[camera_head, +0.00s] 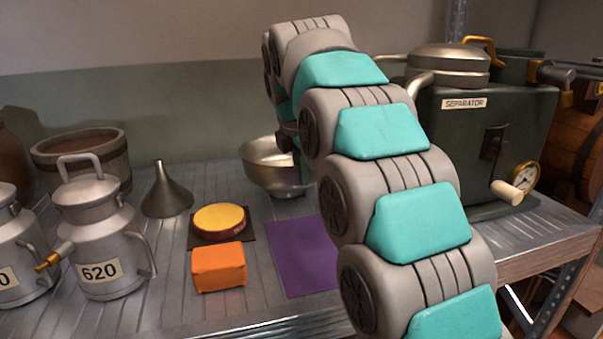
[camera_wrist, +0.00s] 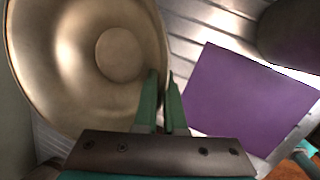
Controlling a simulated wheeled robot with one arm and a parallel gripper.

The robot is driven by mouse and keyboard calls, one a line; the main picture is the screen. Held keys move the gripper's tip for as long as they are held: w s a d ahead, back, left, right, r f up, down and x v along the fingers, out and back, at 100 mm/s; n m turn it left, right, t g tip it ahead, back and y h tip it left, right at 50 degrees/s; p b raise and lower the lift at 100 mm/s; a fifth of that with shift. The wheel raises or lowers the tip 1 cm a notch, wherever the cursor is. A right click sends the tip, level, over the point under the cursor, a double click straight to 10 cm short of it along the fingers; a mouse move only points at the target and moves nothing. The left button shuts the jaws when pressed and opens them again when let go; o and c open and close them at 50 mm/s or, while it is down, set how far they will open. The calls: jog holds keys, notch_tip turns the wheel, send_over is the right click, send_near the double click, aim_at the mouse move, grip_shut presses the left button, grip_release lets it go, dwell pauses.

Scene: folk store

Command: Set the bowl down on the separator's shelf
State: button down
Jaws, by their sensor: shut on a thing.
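A shiny metal bowl (camera_head: 262,168) is behind the purple mat, left of my arm in the head view, partly hidden by the arm. My gripper (camera_wrist: 163,85) is shut on the bowl's rim; in the wrist view the bowl (camera_wrist: 75,85) fills the left side and looks empty. I cannot tell whether its base touches the surface below. The dark green separator (camera_head: 460,140), with its label, gauge and crank, stands at the right. The ridged metal shelf (camera_head: 540,232) shows under and in front of it. My arm hides the shelf just left of the separator.
A purple mat (camera_head: 300,257) lies bare beside the bowl. A wooden barrel (camera_head: 574,140) is behind the separator.

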dwell(0.3)
jog(key=c, duration=1)
grip_release()
jog(key=p+v, duration=0.5)
jog(key=v, duration=0.7)
